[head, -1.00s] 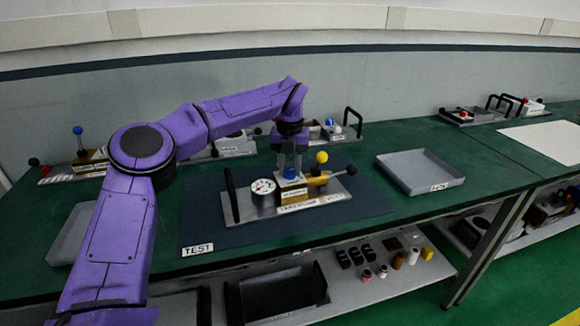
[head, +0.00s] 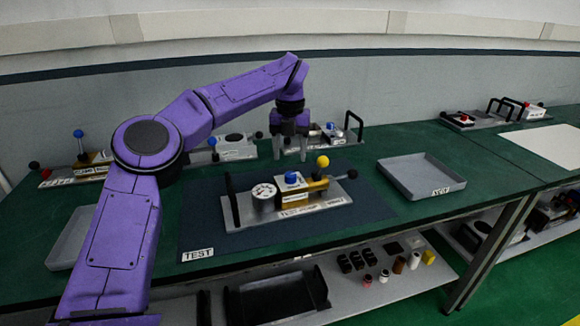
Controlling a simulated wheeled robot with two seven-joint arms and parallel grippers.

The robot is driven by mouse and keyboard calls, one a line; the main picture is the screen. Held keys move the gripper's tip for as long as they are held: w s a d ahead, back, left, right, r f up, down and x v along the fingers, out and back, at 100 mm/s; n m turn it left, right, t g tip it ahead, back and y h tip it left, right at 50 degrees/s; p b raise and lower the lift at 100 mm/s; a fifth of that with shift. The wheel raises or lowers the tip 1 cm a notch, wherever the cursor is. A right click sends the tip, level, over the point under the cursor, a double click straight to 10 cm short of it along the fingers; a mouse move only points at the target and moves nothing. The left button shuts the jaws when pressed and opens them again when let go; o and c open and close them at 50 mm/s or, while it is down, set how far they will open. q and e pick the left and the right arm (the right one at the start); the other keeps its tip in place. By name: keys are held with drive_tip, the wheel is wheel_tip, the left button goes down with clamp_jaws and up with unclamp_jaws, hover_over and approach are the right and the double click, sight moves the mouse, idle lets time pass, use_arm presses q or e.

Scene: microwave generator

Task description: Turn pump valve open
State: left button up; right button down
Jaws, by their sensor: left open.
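A pump assembly (head: 316,206) on a grey plate lies on the dark test mat (head: 213,229). It has a round white gauge (head: 263,191), a brass block with a blue knob (head: 291,178), a yellow ball (head: 323,161) and a lever with a black end (head: 351,174). A black handle stands at the plate's left end. My left gripper (head: 290,155) points down, open and empty, above and behind the blue knob, apart from it. My right gripper is not in view.
More valve assemblies stand along the back of the green table, including one with a blue ball (head: 79,134) at left. A grey tray (head: 422,177) lies to the right. A lower shelf holds a black bin (head: 275,294) and small parts.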

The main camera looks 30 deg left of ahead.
sight(290, 174)
use_arm(q)
wheel_tip(290, 174, up, 4)
drive_tip(key=shift+r, duration=0.1)
idle(0.4)
